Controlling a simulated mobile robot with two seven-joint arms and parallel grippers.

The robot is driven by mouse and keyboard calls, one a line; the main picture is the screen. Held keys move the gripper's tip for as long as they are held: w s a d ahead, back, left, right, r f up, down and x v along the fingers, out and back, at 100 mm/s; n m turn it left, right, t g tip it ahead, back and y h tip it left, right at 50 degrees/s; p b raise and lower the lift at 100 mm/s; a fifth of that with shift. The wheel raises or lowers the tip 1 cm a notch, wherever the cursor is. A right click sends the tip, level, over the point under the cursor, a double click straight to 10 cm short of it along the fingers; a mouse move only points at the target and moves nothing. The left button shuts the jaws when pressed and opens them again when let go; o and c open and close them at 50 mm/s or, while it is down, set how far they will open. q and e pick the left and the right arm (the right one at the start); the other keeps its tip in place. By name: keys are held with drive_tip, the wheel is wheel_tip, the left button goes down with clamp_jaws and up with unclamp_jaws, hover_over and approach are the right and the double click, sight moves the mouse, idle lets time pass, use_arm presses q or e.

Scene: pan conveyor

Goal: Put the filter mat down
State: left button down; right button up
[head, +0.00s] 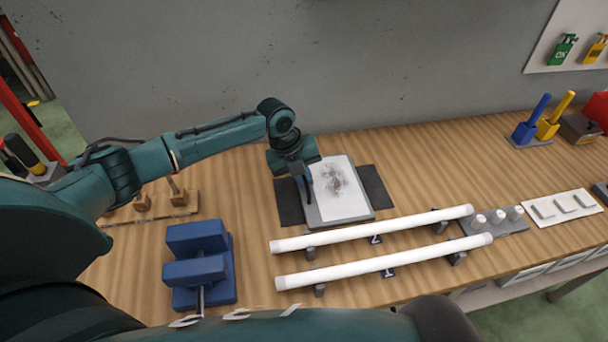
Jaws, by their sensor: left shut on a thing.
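The filter mat (338,190) is a white rectangular sheet with a dark grey smudge near its middle and a grey edge. It lies flat or nearly flat at a dark grey pad (376,187) that shows on both sides of it; I cannot tell whether it touches the pad. My left gripper (308,187) points down at the mat's left edge and is shut on it. The arm's wrist partly hides the upper left of the mat and pad. My right gripper is not in view.
Two long white tubes (375,230) lie on holders in front of the mat. A blue vise (199,266) stands front left, wooden pieces (150,205) behind it. White pegs (497,217) and a white tray (562,207) stand right. Bare tabletop (440,160) lies right of the pad.

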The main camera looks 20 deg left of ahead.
use_arm(q)
drive_tip(key=c, duration=1.5)
unclamp_jaws()
drive_tip(key=shift+c, duration=0.2)
drive_tip(key=b+v, duration=0.1)
drive_tip(key=v, duration=1.1)
